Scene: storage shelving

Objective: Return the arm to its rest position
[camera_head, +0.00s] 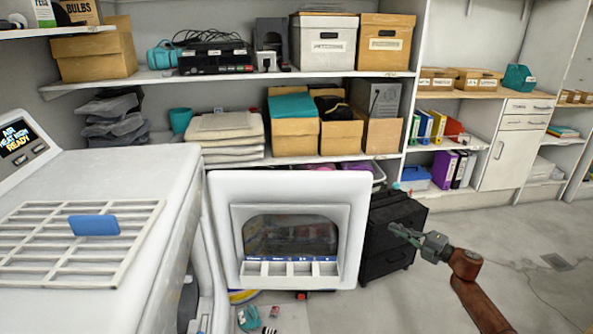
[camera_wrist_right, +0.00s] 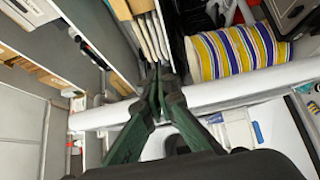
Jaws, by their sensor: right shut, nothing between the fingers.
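My right gripper (camera_head: 418,240) is at the right of the head view, on a brown arm that comes up from the lower right. It is in front of a black drawer cabinet (camera_head: 385,262) and right of the open white appliance door (camera_head: 222,245). In the right wrist view my right gripper (camera_wrist_right: 160,80) shows two dark green fingers that meet at the tips, shut with nothing between them. My left gripper is in neither view.
A white appliance (camera_head: 120,175) with a grille (camera_head: 60,262) on top fills the left. Shelves with boxes (camera_head: 323,42) and folded cloths (camera_head: 225,128) stand behind. Small items (camera_head: 250,318) lie on the floor below the door. The floor (camera_head: 530,255) at the right is mostly clear.

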